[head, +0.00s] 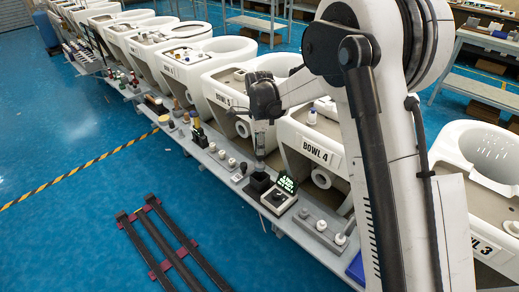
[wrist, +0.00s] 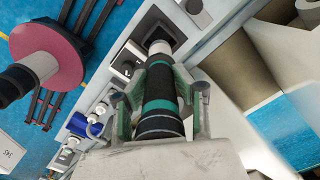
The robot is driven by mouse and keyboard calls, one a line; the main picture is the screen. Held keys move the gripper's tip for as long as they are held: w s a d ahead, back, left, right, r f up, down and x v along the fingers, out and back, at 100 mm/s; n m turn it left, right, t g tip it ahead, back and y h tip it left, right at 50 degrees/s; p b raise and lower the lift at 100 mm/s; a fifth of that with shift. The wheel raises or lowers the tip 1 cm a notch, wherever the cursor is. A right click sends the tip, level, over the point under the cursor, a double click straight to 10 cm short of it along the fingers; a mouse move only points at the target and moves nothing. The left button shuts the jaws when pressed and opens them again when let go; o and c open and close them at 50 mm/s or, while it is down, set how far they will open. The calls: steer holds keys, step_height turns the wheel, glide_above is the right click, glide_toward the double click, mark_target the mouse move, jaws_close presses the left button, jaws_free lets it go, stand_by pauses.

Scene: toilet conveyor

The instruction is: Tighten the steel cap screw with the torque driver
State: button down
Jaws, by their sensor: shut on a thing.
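The torque driver (wrist: 158,85), a black cylinder with teal bands and a pale tip, is held between the pads of my gripper (wrist: 160,100). In the wrist view its far end is over or inside a dark square holder (wrist: 155,32); I cannot tell how deep. In the head view my gripper (head: 260,138) points down above the bench, over the black holder (head: 260,184). I cannot pick out the steel cap screw with certainty.
A small box with a green-lit display (head: 286,184) stands right beside the holder. A grey block with white knobs (head: 320,226) lies further right. White toilet bowls, including Bowl 4 (head: 314,150), line the bench's far side. A red disc (wrist: 50,50) shows left in the wrist view.

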steer(key=c, duration=1.9)
jaws_free()
steer(key=shift+r, duration=0.1)
jaws_close()
